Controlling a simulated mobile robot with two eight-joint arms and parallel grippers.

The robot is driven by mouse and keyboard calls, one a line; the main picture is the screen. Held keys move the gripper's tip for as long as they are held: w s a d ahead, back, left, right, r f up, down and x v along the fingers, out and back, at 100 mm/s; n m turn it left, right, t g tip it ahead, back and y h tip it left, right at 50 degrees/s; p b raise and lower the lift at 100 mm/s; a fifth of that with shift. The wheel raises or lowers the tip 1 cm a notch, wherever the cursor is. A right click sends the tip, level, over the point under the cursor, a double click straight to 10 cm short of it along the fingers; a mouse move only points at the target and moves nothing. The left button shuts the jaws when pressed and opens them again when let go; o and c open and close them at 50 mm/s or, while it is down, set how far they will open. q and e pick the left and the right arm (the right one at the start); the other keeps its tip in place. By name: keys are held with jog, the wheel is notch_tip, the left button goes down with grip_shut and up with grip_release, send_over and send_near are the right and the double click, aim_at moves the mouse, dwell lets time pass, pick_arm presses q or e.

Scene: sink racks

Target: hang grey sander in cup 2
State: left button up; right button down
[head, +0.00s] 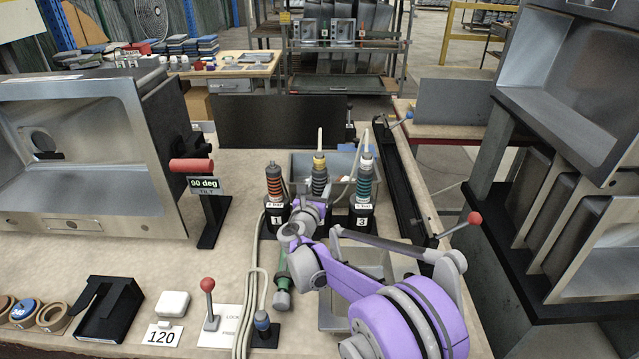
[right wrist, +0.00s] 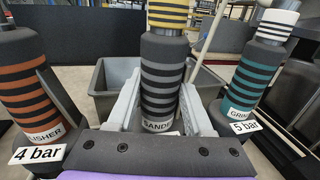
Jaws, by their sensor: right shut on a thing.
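The grey sander (head: 319,178), dark with grey stripes and a yellow top, stands upright in the middle of three tools. My right gripper (head: 308,212) is shut around its lower body. In the right wrist view the two light grey fingers lie on either side of the sander (right wrist: 160,85), just above its partly covered "SAND" label. Cup 2 is hidden behind my gripper, so I cannot tell whether the sander sits in it. Cup 1 (head: 277,219) and cup 3 (head: 361,222) show on either side. My left gripper is out of view.
An orange-striped tool (head: 274,183) stands in cup 1, and a teal-striped tool (head: 365,180) in cup 3, both close to my fingers. A grey bin (head: 300,165) is behind. A red-knobbed lever (head: 208,300) and hoses (head: 256,275) are in front.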

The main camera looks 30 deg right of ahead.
jog(key=shift+c, duration=1.1)
grip_release()
jog(key=shift+s+a, duration=0.1)
jog(key=shift+a, duration=0.05)
jog(key=v, duration=1)
jog(key=shift+s+a, duration=0.2)
jog(key=shift+r, duration=0.1)
